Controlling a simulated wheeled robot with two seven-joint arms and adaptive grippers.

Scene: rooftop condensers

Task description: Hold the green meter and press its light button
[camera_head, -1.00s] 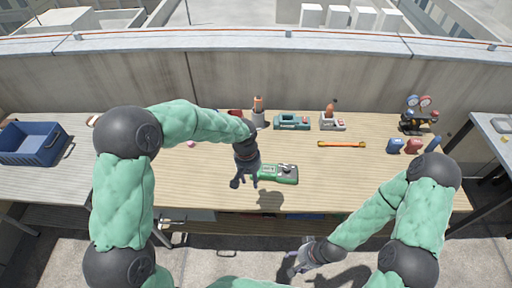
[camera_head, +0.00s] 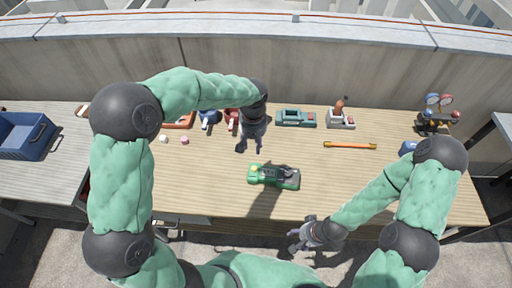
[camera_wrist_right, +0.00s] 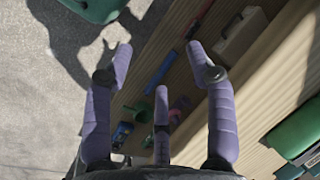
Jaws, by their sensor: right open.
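The green meter (camera_head: 288,181) lies on the middle of the wooden bench, toward its front edge. It has a dark grey part on its right half and a small yellow-green spot at its left end; I cannot tell which part is the light button. My left gripper (camera_head: 249,148) is above the bench, behind and left of the meter, with its fingers spread and empty. My right gripper (camera_head: 294,239) is open and empty, in front of the bench's front edge. In the right wrist view its purple fingers (camera_wrist_right: 165,70) are wide apart. A green object there (camera_wrist_right: 300,130) may be the meter.
A teal device (camera_head: 295,118), a grey holder (camera_head: 341,119), an orange-yellow bar (camera_head: 350,145) and a gauge set (camera_head: 437,115) stand toward the back. A blue crate (camera_head: 22,138) is at far left. The bench (camera_head: 200,190) is clear around the meter.

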